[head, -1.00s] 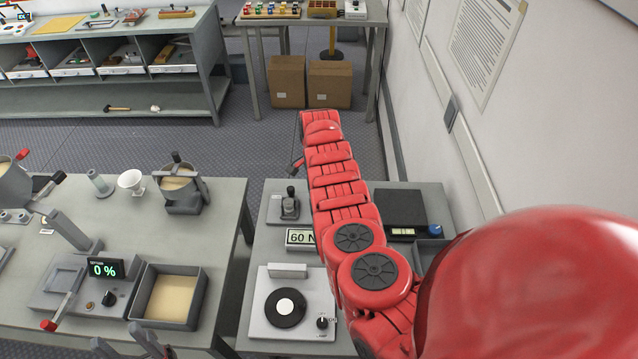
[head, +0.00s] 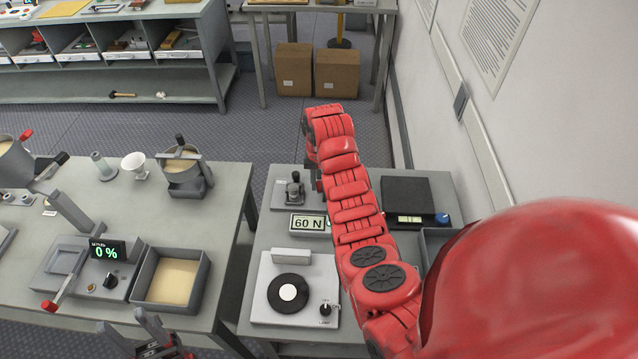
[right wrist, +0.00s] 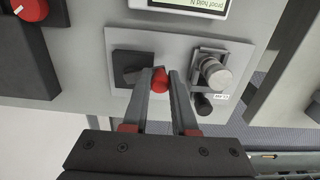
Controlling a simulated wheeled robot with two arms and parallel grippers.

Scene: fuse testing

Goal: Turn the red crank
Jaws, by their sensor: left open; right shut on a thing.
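In the right wrist view the red crank (right wrist: 160,79) shows as a red knob beside a dark block on a grey plate (right wrist: 145,45). My right gripper (right wrist: 161,76) has its two fingers closed around the red knob. In the head view my right gripper (head: 316,178) is partly hidden by my red right arm, at the right side of the small fixture on the right table; the crank itself is hidden there. My left gripper (head: 123,319) is open and empty at the bottom edge, over the front of the left table.
On the right table (head: 265,225) are a small clamp fixture (head: 294,190), a "60 N" display (head: 308,224), a turntable-like device (head: 288,293) and a black box (head: 405,198). The left table holds a sand tray (head: 172,281), a "0 %" device (head: 107,251) and pots.

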